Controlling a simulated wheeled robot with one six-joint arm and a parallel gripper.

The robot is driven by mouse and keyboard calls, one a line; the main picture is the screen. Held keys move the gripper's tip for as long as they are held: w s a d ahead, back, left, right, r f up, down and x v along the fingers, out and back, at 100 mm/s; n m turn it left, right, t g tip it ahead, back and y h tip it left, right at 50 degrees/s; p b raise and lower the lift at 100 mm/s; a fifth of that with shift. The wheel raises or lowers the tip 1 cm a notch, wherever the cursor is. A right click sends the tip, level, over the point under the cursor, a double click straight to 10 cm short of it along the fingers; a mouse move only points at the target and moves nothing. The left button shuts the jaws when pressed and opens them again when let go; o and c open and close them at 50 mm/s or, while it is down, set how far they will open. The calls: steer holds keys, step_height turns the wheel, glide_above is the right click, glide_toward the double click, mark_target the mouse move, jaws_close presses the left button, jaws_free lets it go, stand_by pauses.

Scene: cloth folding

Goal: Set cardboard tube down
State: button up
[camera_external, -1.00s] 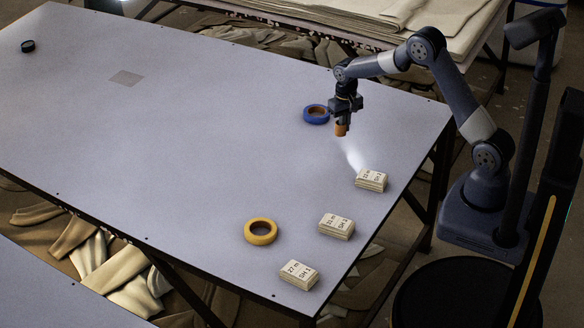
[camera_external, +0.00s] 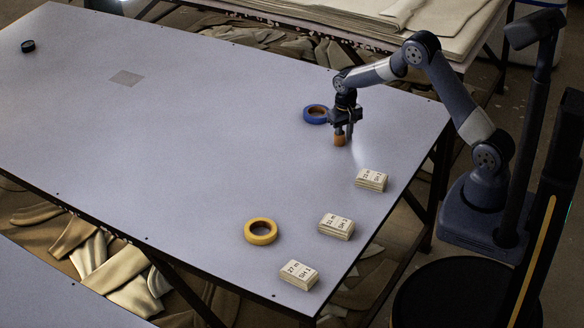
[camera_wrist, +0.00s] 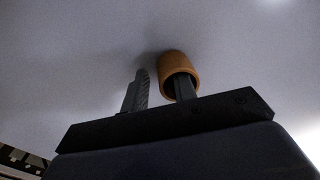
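The short orange-brown cardboard tube (camera_external: 340,141) is upright at the table's right part, and appears to rest on the grey tabletop (camera_external: 190,140). My gripper (camera_external: 346,132) points down right over it. In the wrist view, one finger of my gripper (camera_wrist: 161,82) reaches into the open end of the tube (camera_wrist: 176,64). The other finger is outside it, with a small gap to the tube wall, so the gripper looks open. The tube's contact with the table is not clearly visible.
A blue tape roll (camera_external: 316,114) lies just behind and left of the tube. Several labelled card stacks, one nearest here (camera_external: 371,180), line the right edge. A yellow tape roll (camera_external: 261,231) lies nearer the front. The table's middle is clear.

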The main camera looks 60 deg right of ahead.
mark_target(344, 132)
step_height(344, 132, up, 12)
steer(key=shift+r, duration=0.15)
stand_by(0.5)
